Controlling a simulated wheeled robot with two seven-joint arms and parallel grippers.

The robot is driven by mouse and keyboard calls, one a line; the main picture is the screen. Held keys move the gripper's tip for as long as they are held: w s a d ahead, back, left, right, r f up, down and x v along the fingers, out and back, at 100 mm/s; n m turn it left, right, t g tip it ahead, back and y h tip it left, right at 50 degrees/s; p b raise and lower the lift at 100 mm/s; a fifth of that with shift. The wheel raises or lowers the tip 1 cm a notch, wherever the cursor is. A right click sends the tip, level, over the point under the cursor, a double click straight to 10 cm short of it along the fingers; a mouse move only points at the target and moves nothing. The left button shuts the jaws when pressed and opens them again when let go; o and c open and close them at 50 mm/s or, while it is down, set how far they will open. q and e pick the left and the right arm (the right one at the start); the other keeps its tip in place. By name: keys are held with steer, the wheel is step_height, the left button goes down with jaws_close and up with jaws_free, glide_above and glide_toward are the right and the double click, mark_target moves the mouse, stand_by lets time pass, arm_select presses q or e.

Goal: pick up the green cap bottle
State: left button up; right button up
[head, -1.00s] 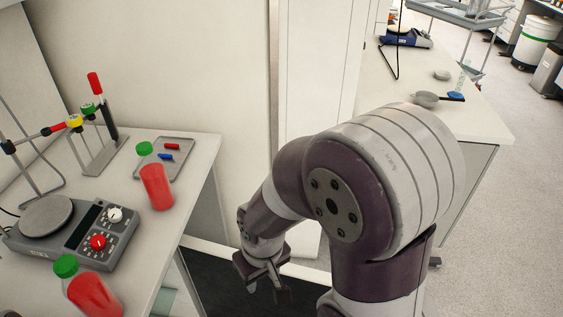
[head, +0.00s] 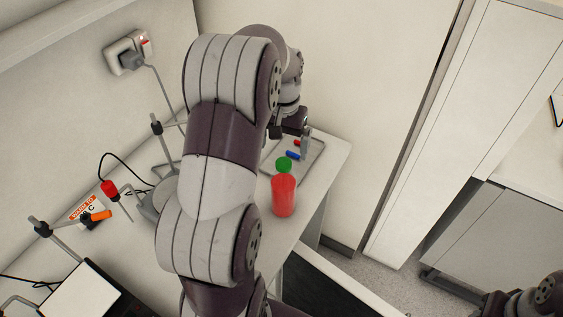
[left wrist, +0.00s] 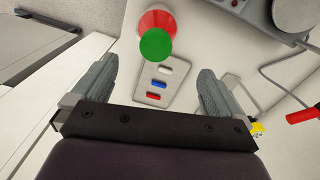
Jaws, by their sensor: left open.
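The green cap bottle (head: 284,195), with a red body, stands upright near the table's front edge in the head view. In the left wrist view its green cap (left wrist: 156,44) shows from above, just beyond the fingertips. My left gripper (head: 291,135) is open and empty over the tray, beyond the bottle and apart from it. Its two fingers (left wrist: 158,72) are spread wide in the left wrist view, with the tray between them. My left arm covers much of the table in the head view. My right gripper is not in view.
The grey tray (head: 313,166) holds small red and blue pieces. A lab device plate (left wrist: 296,14) is at the top right of the left wrist view. Stands and cables fill the table's left side (head: 60,240). The wall is close behind the tray.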

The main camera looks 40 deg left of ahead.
mark_target(287, 169)
arm_select(q)
steer(key=f, duration=0.1)
steer(key=f+b, duration=0.1)
steer(key=s+d+f, duration=0.1)
steer(key=shift+d+f+b, duration=0.1)
steer(key=shift+f+b, duration=0.1)
steer(key=shift+b, duration=0.15)
steer(key=shift+s+d+f+p, duration=0.3)
steer(key=shift+s+d+p, duration=0.2)
steer(key=shift+s+d, duration=0.3)
steer(key=f, duration=0.2)
steer(key=w+a+f+p, duration=0.1)
steer(key=f, duration=0.1)
steer(key=a+f+p, duration=0.1)
steer(key=f, duration=0.1)
steer(key=shift+w, duration=0.15)
steer(key=shift+d+f, duration=0.15)
steer(key=shift+d, duration=0.05)
steer(key=shift+s+d, duration=0.2)
steer(key=shift+s, duration=0.05)
steer(key=shift+w+a, duration=0.15)
steer(key=c, duration=1)
jaws_close()
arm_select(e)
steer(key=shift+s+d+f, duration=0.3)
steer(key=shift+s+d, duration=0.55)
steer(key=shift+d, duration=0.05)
